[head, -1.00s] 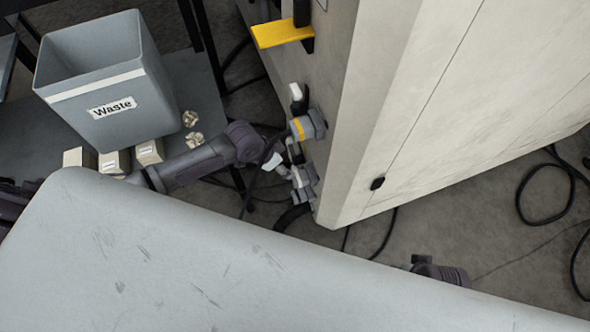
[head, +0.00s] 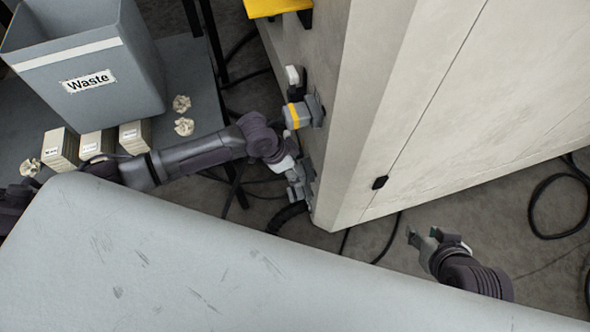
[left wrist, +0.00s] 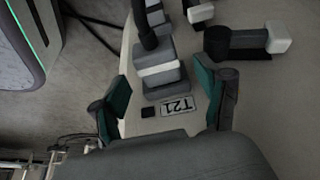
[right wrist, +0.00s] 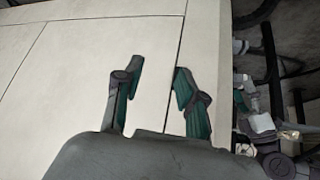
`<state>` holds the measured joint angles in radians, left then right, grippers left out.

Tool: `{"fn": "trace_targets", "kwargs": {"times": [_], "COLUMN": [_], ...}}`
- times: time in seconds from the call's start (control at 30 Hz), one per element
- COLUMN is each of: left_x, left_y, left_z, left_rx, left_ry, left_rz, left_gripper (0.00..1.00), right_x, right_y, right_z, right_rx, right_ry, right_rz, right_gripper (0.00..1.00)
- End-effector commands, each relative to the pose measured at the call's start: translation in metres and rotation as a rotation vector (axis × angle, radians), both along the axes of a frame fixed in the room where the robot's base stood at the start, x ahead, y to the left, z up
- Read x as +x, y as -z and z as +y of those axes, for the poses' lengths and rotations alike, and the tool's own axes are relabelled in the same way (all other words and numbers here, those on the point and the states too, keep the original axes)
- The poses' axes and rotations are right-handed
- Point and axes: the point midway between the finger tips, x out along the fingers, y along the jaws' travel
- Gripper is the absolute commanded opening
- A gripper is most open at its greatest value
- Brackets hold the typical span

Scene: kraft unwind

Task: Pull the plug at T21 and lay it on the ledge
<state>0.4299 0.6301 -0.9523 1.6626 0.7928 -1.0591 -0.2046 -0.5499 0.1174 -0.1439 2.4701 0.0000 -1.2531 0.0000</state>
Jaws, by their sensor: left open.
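In the left wrist view, a grey plug with a white band (left wrist: 160,70) sits in a socket on the cabinet face, just beside the T21 label (left wrist: 178,108). My left gripper (left wrist: 160,80) is open, with one finger on each side of the plug; I cannot tell whether either touches it. In the head view my left gripper (head: 284,164) is at the lower plugs (head: 297,182) and partly hides them. My right gripper (head: 423,240) is open and empty; its right wrist view (right wrist: 160,72) shows cabinet panel between the fingers. A yellow shelf-like plate (head: 277,7) juts from the cabinet; I cannot tell if it is the ledge.
A yellow-banded plug (head: 298,115) and a black-and-white switch (head: 294,77) are above on the cabinet (head: 400,120). A waste bin (head: 95,75) and small boxes (head: 97,145) stand at left. A pale scratched surface (head: 170,260) fills the foreground. Black cables lie on the floor.

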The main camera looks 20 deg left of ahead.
Motion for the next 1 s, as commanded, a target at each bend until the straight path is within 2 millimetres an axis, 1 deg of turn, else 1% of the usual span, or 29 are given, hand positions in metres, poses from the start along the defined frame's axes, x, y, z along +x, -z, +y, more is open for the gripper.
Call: {"fn": "trace_targets", "kwargs": {"times": [0.1,0.2,0.5,0.53,0.77,0.8,0.87,0.9,0.93,0.97,1.0], "left_x": [0.001,0.002,0.002,0.002,0.002,0.002,0.002,0.002,0.002,0.002,0.002], "left_y": [0.007,0.009,0.009,0.009,0.009,0.009,0.009,0.009,0.009,0.009,0.009], "left_z": [-0.003,-0.004,-0.004,-0.004,-0.004,-0.004,-0.004,-0.004,-0.004,-0.004,-0.004], "left_rx": [-0.001,-0.001,-0.001,-0.001,-0.001,-0.001,-0.001,-0.001,-0.001,-0.001,-0.001], "left_ry": [0.000,0.000,0.001,0.001,0.000,0.000,0.000,0.000,0.000,0.000,0.000], "left_rz": [-0.001,-0.001,-0.001,-0.001,-0.001,-0.001,-0.001,-0.001,-0.001,-0.001,-0.001], "left_gripper": [0.75,0.75,0.75,0.73,0.35,0.28,0.18,0.12,0.07,0.40,0.34], "right_x": [0.011,0.016,0.018,0.018,0.018,0.018,0.018,0.018,0.018,0.018,0.018], "right_y": [-0.005,-0.008,-0.010,-0.010,-0.010,-0.010,-0.010,-0.010,-0.010,-0.010,-0.010], "right_z": [0.004,0.006,0.006,0.006,0.006,0.006,0.006,0.006,0.006,0.006,0.006], "right_rx": [0.014,0.019,0.023,0.022,0.022,0.022,0.022,0.022,0.022,0.022,0.022], "right_ry": [-0.005,-0.007,-0.008,-0.008,-0.008,-0.008,-0.008,-0.008,-0.008,-0.008,-0.008], "right_rz": [-0.059,-0.088,-0.102,-0.101,-0.101,-0.101,-0.101,-0.101,-0.101,-0.101,-0.101], "right_gripper": [0.40,0.40,0.40,0.40,0.40,0.40,0.40,0.40,0.40,0.40,0.40]}}
